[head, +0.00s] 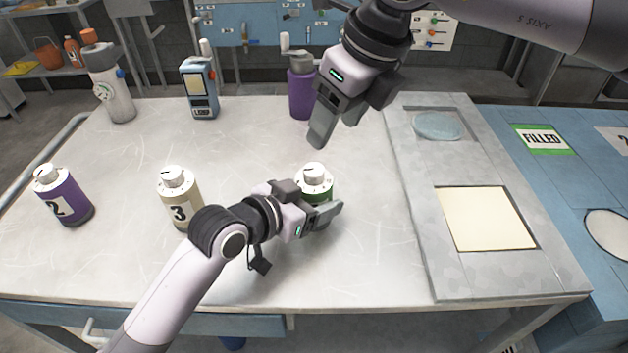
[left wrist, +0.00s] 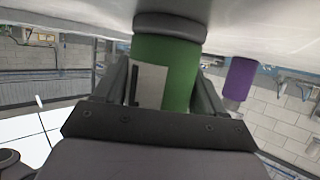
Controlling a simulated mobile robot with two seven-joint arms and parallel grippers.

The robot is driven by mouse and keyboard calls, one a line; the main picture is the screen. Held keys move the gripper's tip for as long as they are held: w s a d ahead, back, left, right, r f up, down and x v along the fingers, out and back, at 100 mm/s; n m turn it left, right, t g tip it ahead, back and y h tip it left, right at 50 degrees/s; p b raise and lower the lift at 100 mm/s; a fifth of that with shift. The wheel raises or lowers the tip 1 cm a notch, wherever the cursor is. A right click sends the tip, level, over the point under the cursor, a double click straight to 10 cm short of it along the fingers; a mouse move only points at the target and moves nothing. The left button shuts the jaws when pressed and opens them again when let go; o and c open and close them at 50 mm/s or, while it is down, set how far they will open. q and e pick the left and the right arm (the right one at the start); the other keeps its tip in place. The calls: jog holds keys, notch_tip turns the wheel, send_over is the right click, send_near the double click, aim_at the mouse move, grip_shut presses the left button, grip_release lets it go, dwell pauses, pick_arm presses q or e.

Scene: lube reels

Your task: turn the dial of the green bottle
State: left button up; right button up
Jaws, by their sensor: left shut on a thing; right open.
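The green bottle (head: 326,193) stands on the table, its white dial top (head: 313,176) showing above my left gripper (head: 325,216). The left gripper is shut around the bottle's body. In the left wrist view the green body (left wrist: 183,75) and part of its white label (left wrist: 148,86) sit between the two fingers. My right gripper (head: 325,122) is open and empty in the air, above and behind the dial, apart from it. Only part of its fingers shows. The lower body of the bottle is mostly hidden by my left gripper in the head view.
A beige bottle marked 3 (head: 180,205) and a purple bottle marked 2 (head: 65,197) stand to the left. A purple pump bottle (head: 301,90), a blue handheld device (head: 199,88) and a grey bottle (head: 115,95) stand at the back. A metal panel (head: 425,220) lies on the right.

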aim_at(314, 168)
jog(key=w+a+r+m+g+h, duration=0.2)
jog(key=a+m+h, duration=0.1)
jog(key=m, duration=0.9)
notch_tip(314, 168, down, 12)
jog(key=shift+w+r, duration=0.15)
jog(key=shift+r, duration=0.1)
jog(key=c, duration=1.1)
